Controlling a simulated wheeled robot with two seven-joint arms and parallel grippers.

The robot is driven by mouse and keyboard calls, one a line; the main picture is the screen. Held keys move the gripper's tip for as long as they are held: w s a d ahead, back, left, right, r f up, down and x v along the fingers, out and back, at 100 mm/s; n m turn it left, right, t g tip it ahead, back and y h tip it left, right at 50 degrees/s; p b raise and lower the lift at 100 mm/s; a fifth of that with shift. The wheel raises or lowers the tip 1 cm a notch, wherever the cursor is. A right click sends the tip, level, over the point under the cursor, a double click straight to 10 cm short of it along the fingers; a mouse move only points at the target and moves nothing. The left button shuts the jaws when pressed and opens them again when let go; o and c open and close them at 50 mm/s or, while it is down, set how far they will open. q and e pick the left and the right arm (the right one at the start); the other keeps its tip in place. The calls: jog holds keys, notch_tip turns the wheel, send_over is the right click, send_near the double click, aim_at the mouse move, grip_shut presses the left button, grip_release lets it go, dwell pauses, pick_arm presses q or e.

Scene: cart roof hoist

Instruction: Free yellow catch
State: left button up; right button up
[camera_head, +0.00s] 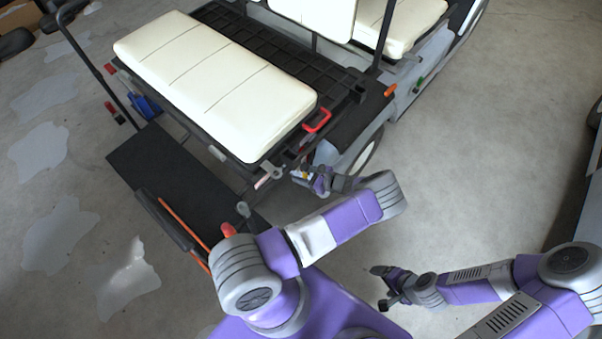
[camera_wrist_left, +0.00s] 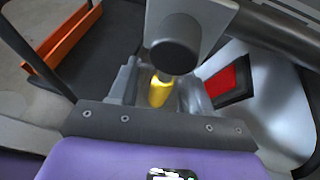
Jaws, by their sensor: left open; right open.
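The yellow catch (camera_wrist_left: 160,92) shows in the left wrist view as a small yellow knob just below a dark round end on a grey plate. It lies between the fingers of my left gripper (camera_wrist_left: 158,95). Whether the fingers touch it I cannot tell. In the head view my left gripper (camera_head: 305,178) is open at the cart's rear corner, below the red handle (camera_head: 318,121); the catch is too small there to make out surely. My right gripper (camera_head: 385,287) is open and empty, low over the floor at the right.
The cart carries a cream seat (camera_head: 213,82) and a dark rear platform (camera_head: 170,170) with an orange bar (camera_head: 186,222). In the left wrist view a red reflector (camera_wrist_left: 228,80) sits right of the catch. The grey floor (camera_head: 480,130) to the right is clear.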

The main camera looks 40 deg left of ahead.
pick_arm(q)
jog(key=shift+a+f, duration=0.2)
jog(key=shift+a, duration=0.35)
grip_shut()
